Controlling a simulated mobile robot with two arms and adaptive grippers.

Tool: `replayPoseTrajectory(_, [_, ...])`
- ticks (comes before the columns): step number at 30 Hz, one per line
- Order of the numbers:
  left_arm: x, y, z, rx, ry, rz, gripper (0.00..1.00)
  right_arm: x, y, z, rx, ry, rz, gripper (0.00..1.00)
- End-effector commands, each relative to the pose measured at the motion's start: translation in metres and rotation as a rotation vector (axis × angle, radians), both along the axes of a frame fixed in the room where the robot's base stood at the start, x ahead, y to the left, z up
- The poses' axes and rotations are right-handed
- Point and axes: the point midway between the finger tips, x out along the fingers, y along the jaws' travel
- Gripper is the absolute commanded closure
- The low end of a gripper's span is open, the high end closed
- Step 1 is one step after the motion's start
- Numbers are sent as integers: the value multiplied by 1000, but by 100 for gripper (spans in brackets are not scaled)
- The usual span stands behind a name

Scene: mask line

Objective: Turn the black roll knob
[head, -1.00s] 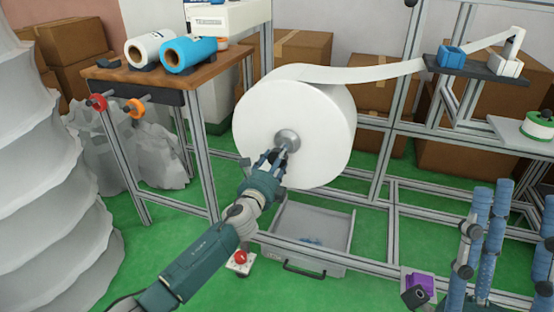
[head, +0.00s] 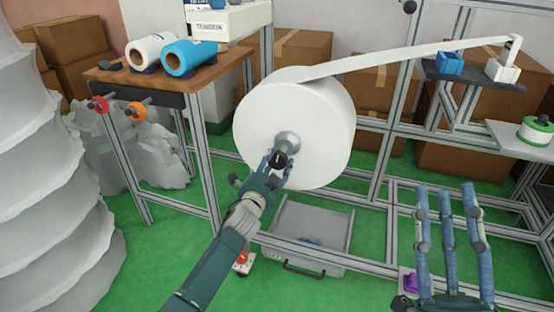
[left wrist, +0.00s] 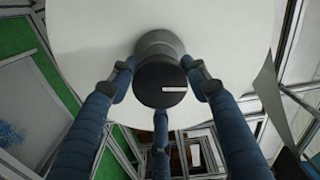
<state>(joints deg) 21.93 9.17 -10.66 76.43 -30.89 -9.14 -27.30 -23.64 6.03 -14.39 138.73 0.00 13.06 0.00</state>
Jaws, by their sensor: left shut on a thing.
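The black roll knob (head: 279,160) sits at the front of the grey hub (head: 287,142) of a large white roll (head: 318,115). In the left wrist view the knob (left wrist: 160,88) is a dark round cap with a small white label. My left gripper (head: 276,163) is shut on the knob, its blue fingers around it from two sides and below. The fingers also show in the left wrist view (left wrist: 160,95). My right gripper (head: 446,195) is open and empty, its blue fingers pointing up, at the lower right, well away from the roll.
A white strip (head: 410,54) runs from the roll to a dark shelf (head: 478,70) with blue and white blocks. Metal frame bars surround the roll. A grey tray (head: 312,225) stands below it. A wooden table (head: 110,76) with white and blue rolls is at left.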

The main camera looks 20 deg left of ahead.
Motion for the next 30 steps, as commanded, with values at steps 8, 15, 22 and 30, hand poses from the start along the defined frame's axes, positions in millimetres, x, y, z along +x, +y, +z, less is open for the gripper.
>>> replayPoseTrajectory(8, [-1, -8, -2, -116, 7, -12, 79, 15, 1, -22, -33, 116, -6, 61])
replayPoseTrajectory(15, [-1, -8, -2, -148, 7, -11, 79, 19, 2, -29, -44, 150, -8, 61])
replayPoseTrajectory(22, [-1, -8, -1, -150, 6, -12, 79, 20, 2, -29, -43, 151, -9, 61])
replayPoseTrajectory(30, [-1, -6, 0, -148, 5, -9, 34, 20, 2, -29, -43, 151, -8, 61])
